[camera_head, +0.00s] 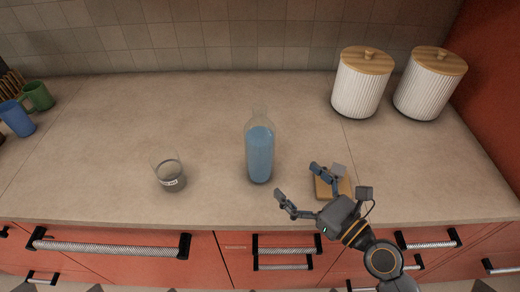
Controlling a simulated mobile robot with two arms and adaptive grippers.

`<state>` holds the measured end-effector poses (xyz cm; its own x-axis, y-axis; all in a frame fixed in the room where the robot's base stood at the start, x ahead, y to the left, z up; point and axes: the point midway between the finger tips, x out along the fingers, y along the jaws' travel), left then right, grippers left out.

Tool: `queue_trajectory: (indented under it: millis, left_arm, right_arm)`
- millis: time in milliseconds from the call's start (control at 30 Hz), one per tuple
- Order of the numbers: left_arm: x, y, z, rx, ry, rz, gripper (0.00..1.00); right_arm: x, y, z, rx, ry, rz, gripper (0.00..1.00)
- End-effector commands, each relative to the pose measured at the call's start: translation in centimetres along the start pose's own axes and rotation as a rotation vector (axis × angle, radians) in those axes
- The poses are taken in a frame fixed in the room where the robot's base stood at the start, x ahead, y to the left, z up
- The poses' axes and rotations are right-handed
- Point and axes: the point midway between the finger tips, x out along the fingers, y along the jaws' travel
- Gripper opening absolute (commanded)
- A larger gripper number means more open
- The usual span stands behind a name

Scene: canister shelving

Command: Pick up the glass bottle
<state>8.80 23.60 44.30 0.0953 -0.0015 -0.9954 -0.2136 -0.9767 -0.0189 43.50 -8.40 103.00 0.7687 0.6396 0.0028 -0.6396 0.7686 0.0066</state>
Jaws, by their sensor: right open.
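The glass bottle (260,153) stands upright on the counter near the middle. It is clear with blue contents up to its shoulder. My right gripper (297,184) is open, with its two fingers apart and pointing up and left in the picture. It is to the right of the bottle and nearer the counter's front edge, and it looks apart from the bottle. Nothing is between its fingers. My left gripper is not in view.
A drinking glass (169,175) stands left of the bottle. A small wooden piece (343,187) lies partly hidden behind my right gripper. Two white ribbed canisters (360,85) (428,86) stand at the back right. Blue (17,118) and green (38,96) mugs stand far left.

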Motion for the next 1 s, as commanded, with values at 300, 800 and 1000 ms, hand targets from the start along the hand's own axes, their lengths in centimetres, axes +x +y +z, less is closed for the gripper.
queue_trajectory:
  millis: [300,800,1000]
  left_arm:
    - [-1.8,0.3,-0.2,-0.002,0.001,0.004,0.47]
    - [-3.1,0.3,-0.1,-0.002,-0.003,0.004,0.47]
    - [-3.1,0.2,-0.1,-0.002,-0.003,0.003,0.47]
  right_arm:
    - [6.1,0.1,0.3,-0.004,0.000,0.002,0.92]
    - [11.7,0.3,0.1,-0.007,0.001,0.004,0.92]
    - [12.7,0.3,-0.1,-0.007,0.002,0.003,0.92]
